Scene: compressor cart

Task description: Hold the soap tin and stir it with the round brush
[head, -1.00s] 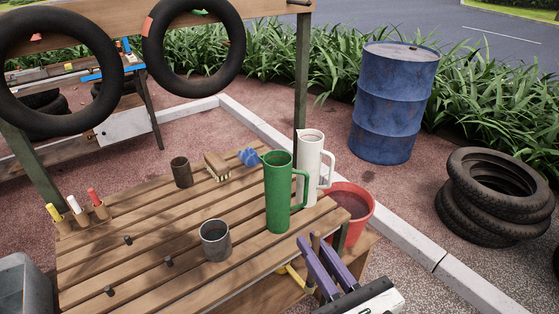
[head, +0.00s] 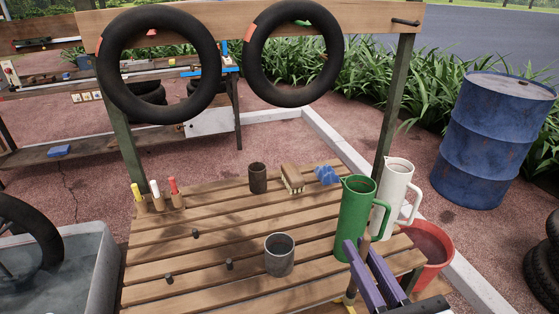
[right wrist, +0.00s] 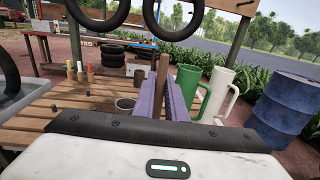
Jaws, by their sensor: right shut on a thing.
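A grey metal tin (head: 280,256), open at the top, stands upright on the slatted table; it also shows in the right wrist view (right wrist: 125,105). I take it to be the soap tin; its contents are unclear. My right gripper (head: 362,246), with purple fingers, is at the table's right front edge, right of the tin and apart from it. It is shut on a brown wooden handle (right wrist: 162,70), seemingly the round brush's, which stands up between the fingers. The brush's lower end is hidden. My left gripper is not in view.
A green jug (head: 355,218) and a white jug (head: 397,180) stand close behind my right gripper. A brown tin (head: 258,178), a block brush (head: 292,180) and markers (head: 155,190) are farther back. Pegs (head: 229,264) stick up left of the grey tin. A red bucket (head: 440,240) stands right.

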